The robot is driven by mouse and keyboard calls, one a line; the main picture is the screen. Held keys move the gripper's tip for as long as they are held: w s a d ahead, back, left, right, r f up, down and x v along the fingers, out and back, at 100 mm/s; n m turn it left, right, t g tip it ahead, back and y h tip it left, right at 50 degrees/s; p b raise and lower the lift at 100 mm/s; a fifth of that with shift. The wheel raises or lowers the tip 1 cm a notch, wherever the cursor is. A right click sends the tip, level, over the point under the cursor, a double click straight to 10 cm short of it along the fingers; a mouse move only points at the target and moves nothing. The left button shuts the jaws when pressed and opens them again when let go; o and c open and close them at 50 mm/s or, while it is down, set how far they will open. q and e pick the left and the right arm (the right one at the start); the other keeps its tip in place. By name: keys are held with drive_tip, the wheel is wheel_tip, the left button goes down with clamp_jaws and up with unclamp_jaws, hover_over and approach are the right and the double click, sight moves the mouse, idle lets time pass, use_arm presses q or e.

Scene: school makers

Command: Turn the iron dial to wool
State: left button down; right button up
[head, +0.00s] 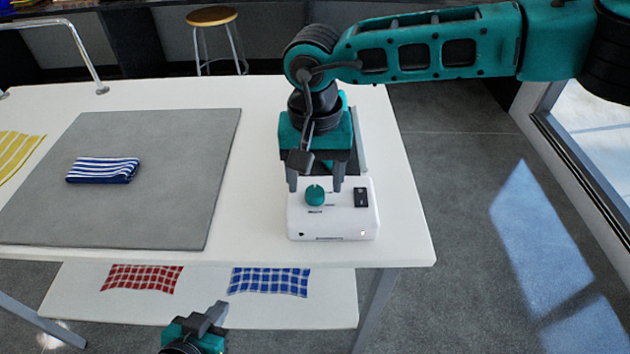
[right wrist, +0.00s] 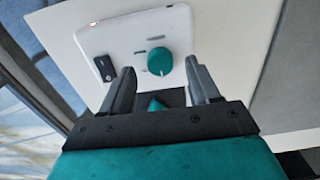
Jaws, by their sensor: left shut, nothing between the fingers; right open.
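The iron's control box (head: 333,222) is white and sits at the right front corner of the table. Its teal dial (head: 315,195) is on the top face, with a black switch (head: 361,198) to the right of it. My right gripper (head: 315,188) is above the box, open, with a finger on either side of the dial. In the right wrist view the dial (right wrist: 159,61) lies just beyond and between the open fingertips (right wrist: 162,80), with a pale mark on its lower edge. The dial's lettering is too small to read. My left gripper (head: 212,312) is low at the front, shut and empty.
A grey mat (head: 190,180) covers the table's left part, with a folded blue striped cloth (head: 103,170) on it. A yellow cloth (head: 15,155) lies at the far left. Red (head: 142,278) and blue (head: 268,282) checked cloths lie on the lower shelf. A stool (head: 212,17) stands behind.

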drive_tip(key=shift+f, duration=1)
drive_tip(key=c, duration=1)
